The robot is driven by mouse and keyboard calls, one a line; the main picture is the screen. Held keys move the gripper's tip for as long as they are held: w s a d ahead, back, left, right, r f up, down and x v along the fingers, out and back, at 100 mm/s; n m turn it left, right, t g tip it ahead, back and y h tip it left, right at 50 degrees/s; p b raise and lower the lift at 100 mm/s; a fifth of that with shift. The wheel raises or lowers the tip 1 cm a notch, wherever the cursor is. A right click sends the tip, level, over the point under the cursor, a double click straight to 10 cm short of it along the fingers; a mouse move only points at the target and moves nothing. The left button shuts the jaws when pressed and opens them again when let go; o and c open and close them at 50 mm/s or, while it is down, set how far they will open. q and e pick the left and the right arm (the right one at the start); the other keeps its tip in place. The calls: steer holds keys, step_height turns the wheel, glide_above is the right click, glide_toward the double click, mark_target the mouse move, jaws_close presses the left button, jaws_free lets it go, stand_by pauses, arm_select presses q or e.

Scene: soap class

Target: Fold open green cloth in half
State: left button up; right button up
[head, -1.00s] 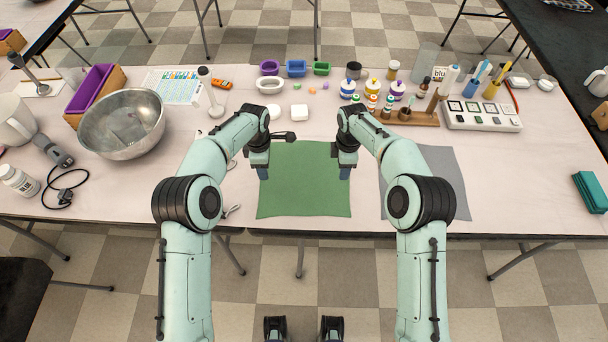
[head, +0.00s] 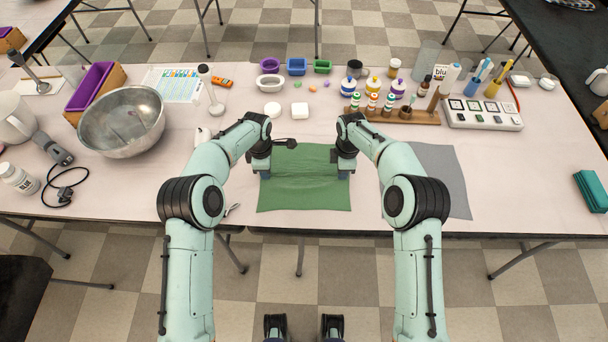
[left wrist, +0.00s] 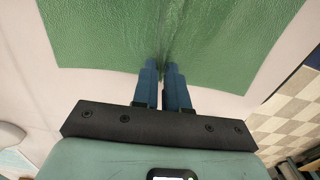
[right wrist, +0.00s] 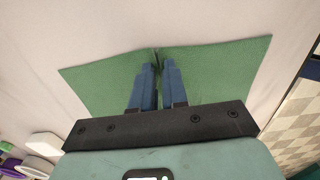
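The green cloth (head: 305,195) lies spread on the table in front of me, with wrinkles running across it between my grippers. My left gripper (head: 263,172) is at its left edge and my right gripper (head: 344,173) at its right edge. In the left wrist view the fingers (left wrist: 163,72) are close together, with the cloth (left wrist: 100,40) puckered between the tips. In the right wrist view the fingers (right wrist: 158,66) are also close together, and the cloth (right wrist: 215,70) bunches between them. The cloth's near part lies flat in the head view.
A grey cloth (head: 446,180) lies to the right, partly behind my right arm. A metal bowl (head: 122,122) stands at the left. Bottles in a wooden rack (head: 400,116) and small tubs (head: 297,66) stand at the back. The table's front edge is close to the green cloth.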

arm_select(q)
jaws_close()
arm_select(e)
jaws_close()
